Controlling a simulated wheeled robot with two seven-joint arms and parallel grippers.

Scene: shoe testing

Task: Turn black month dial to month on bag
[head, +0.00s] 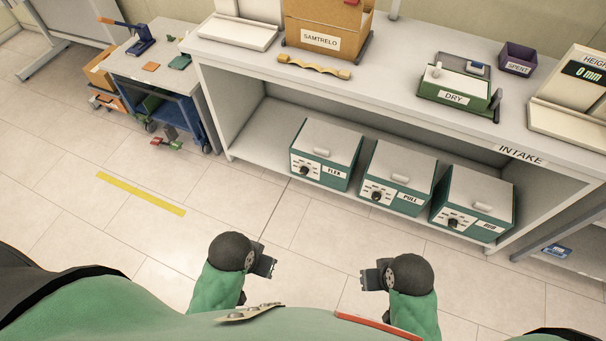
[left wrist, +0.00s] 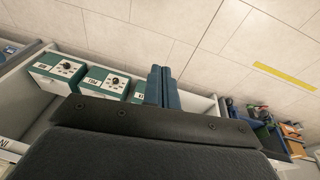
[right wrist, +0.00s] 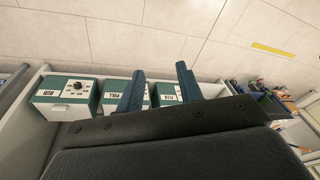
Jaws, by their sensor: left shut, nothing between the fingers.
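No bag and no dial with readable month marks can be made out. Black dials show on three green and white boxes under the bench: the FLEX box dial (head: 305,170), the PULL box dial (head: 376,195) and the RUB box dial (head: 453,222). Their markings are too small to read. My left gripper (head: 270,265) is in front of the bench, far from the dials; its fingers are together and empty in the left wrist view (left wrist: 161,70). My right gripper (head: 366,279) is also apart from everything; its fingers are spread and empty in the right wrist view (right wrist: 160,70).
The bench (head: 400,60) holds a SAMTRELO box (head: 327,25), a yellow bone-shaped piece (head: 314,67), a green DRY tray (head: 455,90), a purple SPENT bin (head: 518,58) and a height gauge (head: 575,95). A blue trolley (head: 165,80) stands left.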

